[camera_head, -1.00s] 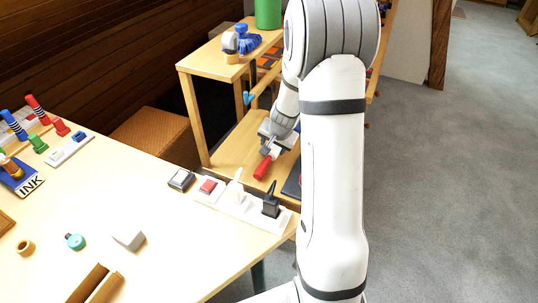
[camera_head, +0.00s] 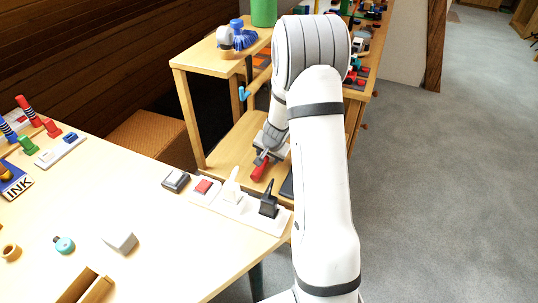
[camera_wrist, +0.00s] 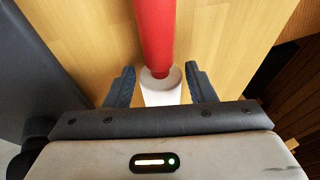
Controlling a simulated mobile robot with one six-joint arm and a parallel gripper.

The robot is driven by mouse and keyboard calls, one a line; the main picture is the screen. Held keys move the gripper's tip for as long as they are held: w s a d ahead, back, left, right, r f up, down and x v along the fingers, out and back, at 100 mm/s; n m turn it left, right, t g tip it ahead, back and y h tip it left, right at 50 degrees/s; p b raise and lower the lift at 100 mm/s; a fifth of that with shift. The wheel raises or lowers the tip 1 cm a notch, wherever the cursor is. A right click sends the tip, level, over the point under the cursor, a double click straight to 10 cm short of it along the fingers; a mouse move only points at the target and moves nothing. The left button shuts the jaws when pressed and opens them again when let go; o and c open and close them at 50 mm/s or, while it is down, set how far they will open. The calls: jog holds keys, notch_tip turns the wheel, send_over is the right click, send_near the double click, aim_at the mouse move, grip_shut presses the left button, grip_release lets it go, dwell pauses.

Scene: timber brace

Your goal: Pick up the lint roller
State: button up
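The lint roller has a red handle (camera_wrist: 155,35) and a white end (camera_wrist: 160,88). In the wrist view the handle runs up and away over a wooden surface, and the white end lies between my fingers. My gripper (camera_wrist: 161,86) is open, with one finger on each side of the white part and a narrow gap showing at both sides. In the head view the red handle (camera_head: 260,168) shows just below my gripper (camera_head: 265,152), over the lower wooden shelf (camera_head: 229,150). The roller's white end is mostly hidden there by my gripper.
A white strip with switches (camera_head: 237,208) sits on the table edge (camera_head: 200,240) in front of the shelf. The upper shelf (camera_head: 206,56) holds a blue brush-like item (camera_head: 243,38) and a green cylinder (camera_head: 264,12). A dark surface (camera_wrist: 35,75) stands close at left in the wrist view.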

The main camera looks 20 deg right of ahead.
jog(key=c, duration=0.7)
jog(key=shift+r+p, duration=0.45)
jog(key=shift+r, duration=0.1)
jog(key=b, duration=0.3)
jog(key=shift+s+d+f, duration=0.1)
jog(key=shift+d+f, duration=0.05)
jog(key=b, duration=0.2)
jog(key=shift+s+t+y+b, duration=0.1)
jog(key=shift+t+y+b, duration=0.2)
jog(key=shift+t+b, duration=0.1)
